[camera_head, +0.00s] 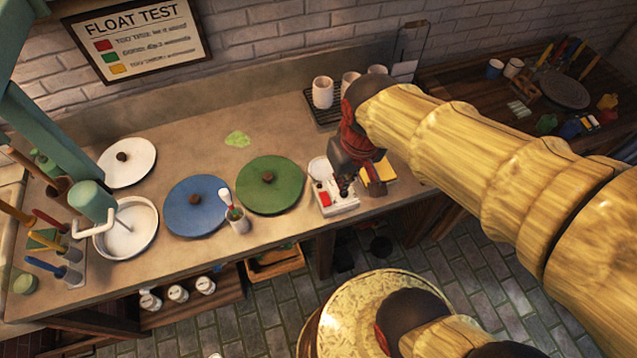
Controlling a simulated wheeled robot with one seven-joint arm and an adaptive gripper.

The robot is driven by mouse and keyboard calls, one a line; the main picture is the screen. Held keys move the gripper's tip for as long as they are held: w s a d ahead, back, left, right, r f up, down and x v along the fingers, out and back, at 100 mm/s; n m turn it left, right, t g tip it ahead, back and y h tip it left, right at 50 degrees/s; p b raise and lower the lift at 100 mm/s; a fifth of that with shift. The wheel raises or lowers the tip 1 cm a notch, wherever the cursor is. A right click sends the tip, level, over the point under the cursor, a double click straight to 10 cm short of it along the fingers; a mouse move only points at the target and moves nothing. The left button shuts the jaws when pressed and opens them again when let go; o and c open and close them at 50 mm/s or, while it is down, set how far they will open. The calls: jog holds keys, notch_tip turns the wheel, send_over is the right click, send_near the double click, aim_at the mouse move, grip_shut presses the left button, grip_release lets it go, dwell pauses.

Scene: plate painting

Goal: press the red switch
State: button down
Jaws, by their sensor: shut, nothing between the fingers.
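My gripper (344,190) is shut and empty, pointing down over the white box, just right of the red switch. I cannot tell whether its fingertips touch the box. The gripper hides part of the box's right side.
Green (287,184), blue (181,219) and white (138,154) round discs with dark knobs lie on the counter (200,130). White cups on a black rack (316,112) stand behind. A yellow item (385,187) lies to the right.

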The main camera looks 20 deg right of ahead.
jog(key=w+f+n+g+p, duration=0.2)
jog(key=w+f+n+g, duration=0.1)
jog(key=w+f+n, duration=0.7)
jog(key=n, duration=0.7)
send_over(319, 194)
jog(key=shift+f+t, duration=0.4)
jog(key=shift+f, duration=0.25)
notch_tip(319, 194, down, 12)
jog(key=shift+f+b, duration=0.15)
jog(key=shift+b, duration=1.1)
jog(key=shift+f, duration=0.85)
